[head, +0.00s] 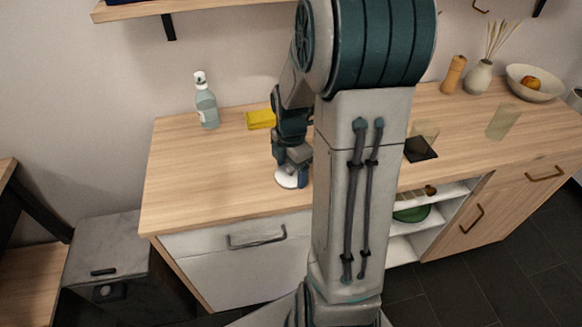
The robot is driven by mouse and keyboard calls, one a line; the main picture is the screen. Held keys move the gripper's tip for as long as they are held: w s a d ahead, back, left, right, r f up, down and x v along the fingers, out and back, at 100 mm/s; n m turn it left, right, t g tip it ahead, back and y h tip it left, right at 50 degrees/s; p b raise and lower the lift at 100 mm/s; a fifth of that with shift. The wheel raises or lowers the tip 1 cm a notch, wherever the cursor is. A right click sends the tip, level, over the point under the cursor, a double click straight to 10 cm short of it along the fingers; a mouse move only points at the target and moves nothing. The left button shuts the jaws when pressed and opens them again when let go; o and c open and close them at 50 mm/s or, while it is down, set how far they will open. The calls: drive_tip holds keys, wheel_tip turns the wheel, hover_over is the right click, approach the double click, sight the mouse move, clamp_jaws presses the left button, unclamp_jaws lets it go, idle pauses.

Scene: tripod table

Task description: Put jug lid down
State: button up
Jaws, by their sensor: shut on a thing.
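The jug lid (287,178) is a small white round piece over the front part of the wooden counter (215,190). My gripper (291,168) points down and is shut on the lid. The lid is at or just above the counter top; I cannot tell whether it touches. The fingers and my arm hide part of the lid. No jug is clearly seen; my arm covers the middle of the counter.
A clear bottle (207,106) and a yellow sponge (261,119) stand behind the gripper. Right of my arm are a glass (503,122), a dark square piece (420,149), a wooden mill (453,75), a vase (479,77) and a bowl (536,84). The counter's left part is clear.

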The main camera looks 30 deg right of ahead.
sight(291, 167)
drive_tip(key=shift+f, duration=0.2)
drive_tip(key=o, duration=1)
drive_tip(key=shift+r, duration=0.1)
drive_tip(key=shift+c, duration=0.2)
wheel_tip(291, 167, up, 12)
drive_tip(key=s+a+r+m+t, duration=0.1)
drive_tip(key=s+a+m+t, duration=0.1)
drive_tip(key=s+a+m, duration=1)
drive_tip(key=shift+r+m+t+p, duration=0.25)
drive_tip(key=shift+m+t+p, duration=0.2)
drive_tip(key=shift+m, duration=3.25)
